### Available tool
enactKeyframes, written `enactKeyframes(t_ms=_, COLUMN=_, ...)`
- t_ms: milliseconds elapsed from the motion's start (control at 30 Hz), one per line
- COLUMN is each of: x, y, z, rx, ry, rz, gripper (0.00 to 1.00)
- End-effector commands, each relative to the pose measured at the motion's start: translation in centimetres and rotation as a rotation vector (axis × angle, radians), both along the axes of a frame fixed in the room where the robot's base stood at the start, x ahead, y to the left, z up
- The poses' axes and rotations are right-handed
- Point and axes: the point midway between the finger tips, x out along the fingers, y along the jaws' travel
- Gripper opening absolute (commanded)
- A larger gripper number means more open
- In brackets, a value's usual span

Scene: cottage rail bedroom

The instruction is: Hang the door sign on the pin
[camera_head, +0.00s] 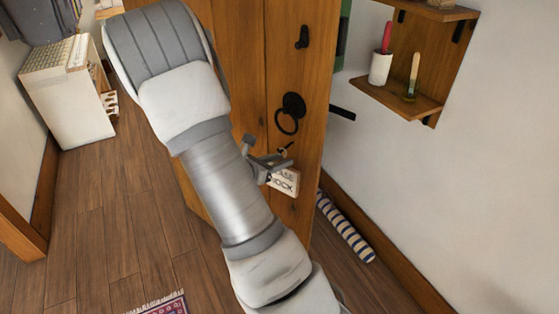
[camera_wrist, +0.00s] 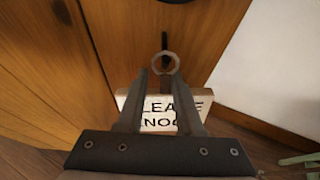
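The door sign (camera_wrist: 160,108) is a pale board with dark lettering, partly hidden behind my fingers in the wrist view. A round ring (camera_wrist: 152,62) stands at its top, between my fingertips. My gripper (camera_wrist: 164,72) appears shut on this ring, with the sign hanging below. The dark pin (camera_wrist: 164,40) on the wooden door shows just above and behind the ring; I cannot tell whether it passes through. In the head view, the sign (camera_head: 284,183) is tilted close to the door, beside my gripper (camera_head: 279,160), and the pin (camera_head: 287,147) is just above.
The wooden door (camera_head: 300,80) also carries a black ring handle (camera_head: 287,122) and a black hook (camera_head: 302,38) higher up. A wall shelf (camera_head: 395,97) with a cup and brush is to the right. A striped roll (camera_head: 345,228) lies by the wall.

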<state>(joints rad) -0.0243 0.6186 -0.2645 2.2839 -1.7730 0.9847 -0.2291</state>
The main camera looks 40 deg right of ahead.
Motion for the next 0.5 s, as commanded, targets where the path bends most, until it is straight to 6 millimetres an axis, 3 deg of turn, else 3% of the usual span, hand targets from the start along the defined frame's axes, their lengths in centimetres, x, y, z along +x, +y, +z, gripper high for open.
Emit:
enactKeyframes(t_ms=33, x=-0.5, y=0.1, z=-0.7, rx=0.015, ry=0.011, rz=-0.007, gripper=0.49)
enactKeyframes(t_ms=267, x=-0.5, y=0.9, z=-0.3, rx=0.015, ry=0.009, rz=-0.005, gripper=0.49)
enactKeyframes(t_ms=500, x=-0.9, y=5.3, z=1.8, rx=0.011, ry=0.006, rz=0.003, gripper=0.49)
